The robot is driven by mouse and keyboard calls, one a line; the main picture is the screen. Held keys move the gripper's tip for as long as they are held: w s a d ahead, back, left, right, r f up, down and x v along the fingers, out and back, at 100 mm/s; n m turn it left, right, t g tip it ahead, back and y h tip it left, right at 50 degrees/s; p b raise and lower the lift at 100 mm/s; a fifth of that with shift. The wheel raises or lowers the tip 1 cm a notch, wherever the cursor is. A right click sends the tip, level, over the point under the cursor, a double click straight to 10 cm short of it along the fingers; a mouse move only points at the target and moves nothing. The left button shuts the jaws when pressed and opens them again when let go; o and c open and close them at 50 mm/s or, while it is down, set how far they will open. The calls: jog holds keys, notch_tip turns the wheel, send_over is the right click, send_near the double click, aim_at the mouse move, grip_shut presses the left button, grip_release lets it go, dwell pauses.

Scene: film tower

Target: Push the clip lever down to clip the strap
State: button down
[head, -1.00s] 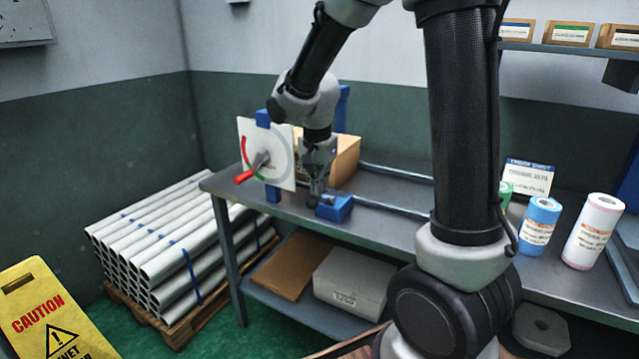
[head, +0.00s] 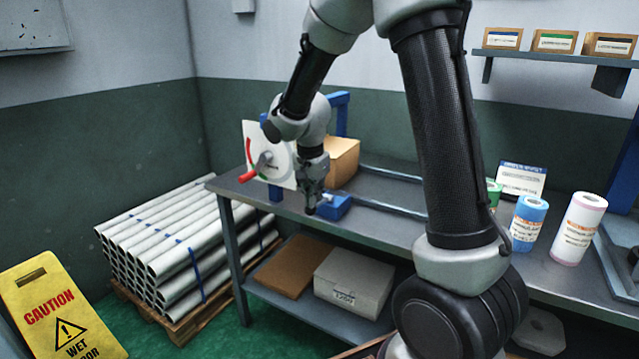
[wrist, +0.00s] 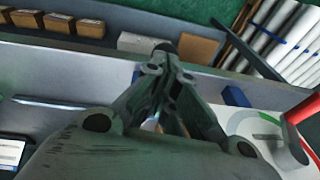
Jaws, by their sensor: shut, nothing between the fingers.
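A blue clip block (head: 338,208) sits near the front edge of the grey bench, below a cardboard box (head: 343,158). My gripper (head: 310,209) is shut and empty, its tip pointing down just left of the block near the bench's front edge. In the wrist view the closed fingers (wrist: 165,48) show from behind. The clip lever is hidden or too small to make out, and I cannot tell whether the fingers touch it. No strap shows clearly over the box.
A white dial plate (head: 256,140) with a red-handled crank (head: 250,174) stands close left of my gripper. A blue post (head: 341,115) rises behind the box. Two rails (head: 385,204) run right along the bench. Blue and white rolls (head: 527,223) stand at the right.

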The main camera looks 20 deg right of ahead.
jog(key=shift+s+a+f, duration=0.15)
jog(key=shift+a+f, duration=0.1)
jog(key=shift+f, duration=0.4)
jog(key=shift+s+a+f, duration=0.15)
jog(key=shift+a+f, duration=0.05)
jog(key=shift+f, duration=0.4)
jog(key=shift+r, duration=0.4)
jog(key=r, duration=0.3)
jog(key=shift+d, duration=0.35)
jog(key=s+a+r, duration=0.4)
jog(key=r, duration=0.4)
jog(key=shift+s+a, duration=0.25)
jog(key=shift+a, duration=0.15)
